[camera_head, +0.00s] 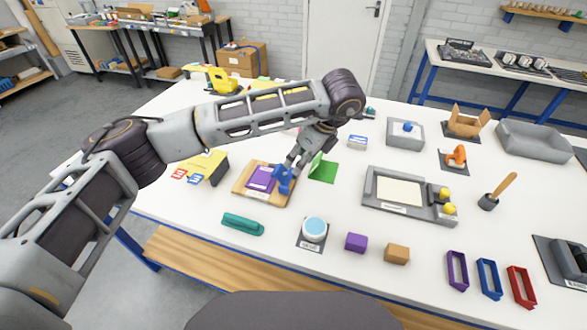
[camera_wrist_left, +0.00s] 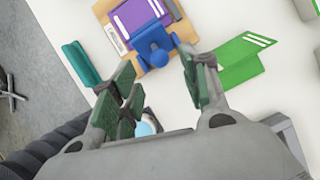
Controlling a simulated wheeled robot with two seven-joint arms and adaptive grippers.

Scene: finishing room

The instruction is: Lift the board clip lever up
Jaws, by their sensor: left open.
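The wooden clip board (camera_head: 243,188) lies on the white table with a purple card (camera_head: 262,178) on it. Its blue clip lever (camera_head: 284,180) sits at the right edge of the board. In the left wrist view the lever (camera_wrist_left: 153,48) has a round blue knob and lies just beyond my fingertips. My left gripper (camera_head: 301,166) reaches down to the lever from above and behind. In the left wrist view the gripper (camera_wrist_left: 160,78) is open, with nothing between its green-padded fingers. I cannot tell whether a finger touches the lever. My right gripper is not in view.
A green folded card (camera_head: 323,170) lies right of the board. A teal bar (camera_head: 243,223) and a jar with a light-blue top (camera_head: 314,230) stand in front. A grey tray (camera_head: 410,207) is to the right.

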